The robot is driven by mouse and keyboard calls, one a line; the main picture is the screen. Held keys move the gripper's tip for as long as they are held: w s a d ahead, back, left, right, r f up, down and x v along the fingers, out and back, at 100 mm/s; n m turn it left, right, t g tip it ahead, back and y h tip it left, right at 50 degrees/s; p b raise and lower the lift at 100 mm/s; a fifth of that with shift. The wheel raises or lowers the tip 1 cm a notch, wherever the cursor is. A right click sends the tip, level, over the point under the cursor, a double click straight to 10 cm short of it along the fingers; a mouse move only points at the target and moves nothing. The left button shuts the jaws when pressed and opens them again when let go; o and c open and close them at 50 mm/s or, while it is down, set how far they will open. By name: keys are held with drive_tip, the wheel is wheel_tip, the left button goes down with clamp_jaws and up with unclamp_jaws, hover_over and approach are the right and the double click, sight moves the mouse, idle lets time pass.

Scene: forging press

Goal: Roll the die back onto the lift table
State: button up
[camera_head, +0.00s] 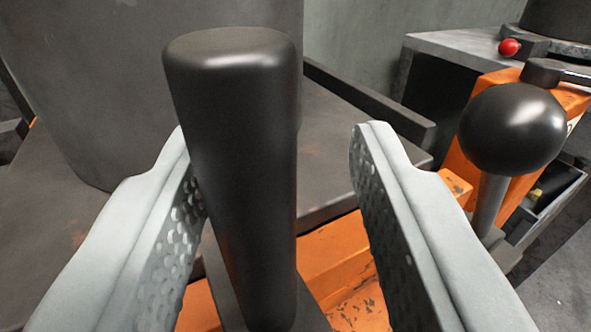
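My gripper (272,135) is open, with its two grey studded fingers apart. A black upright handle (245,150) stands between them. It is close to the left finger, perhaps touching it, and a clear gap separates it from the right finger. A big dark grey rounded block (90,80), possibly the die, stands behind at the upper left; the handle covers part of it. It rests on a dark flat top (330,170) with a raised edge rail, over an orange frame (345,270), which may be the lift table. The handle's lower end is at the picture's bottom edge.
A lever with a black ball knob (513,128) stands right of my right finger. Behind it are an orange housing (462,165), a grey bench (455,45) with a red knob (509,47), and an open tray (545,205). A grey-green wall (360,40) closes the back.

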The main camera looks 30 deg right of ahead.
drive_tip(key=v, duration=1.7)
drive_tip(key=shift+d, duration=0.15)
drive_tip(key=s+a+r+n+y, duration=0.1)
drive_tip(key=a+r, duration=0.4)
drive_tip(key=a, duration=0.4)
drive_tip(key=s+a+r+t, duration=0.1)
drive_tip(key=a+r, duration=0.3)
drive_tip(key=a, duration=0.4)
drive_tip(key=a+r+n+y, duration=0.1)
drive_tip(key=a+r, duration=0.4)
drive_tip(key=a, duration=0.4)
drive_tip(key=s+a+r+n+y, duration=0.3)
drive_tip(key=s+a+y, duration=0.3)
drive_tip(key=s+a, duration=1.4)
drive_tip(key=a, duration=0.3)
drive_tip(key=shift+r, duration=0.25)
drive_tip(key=shift+s, duration=0.15)
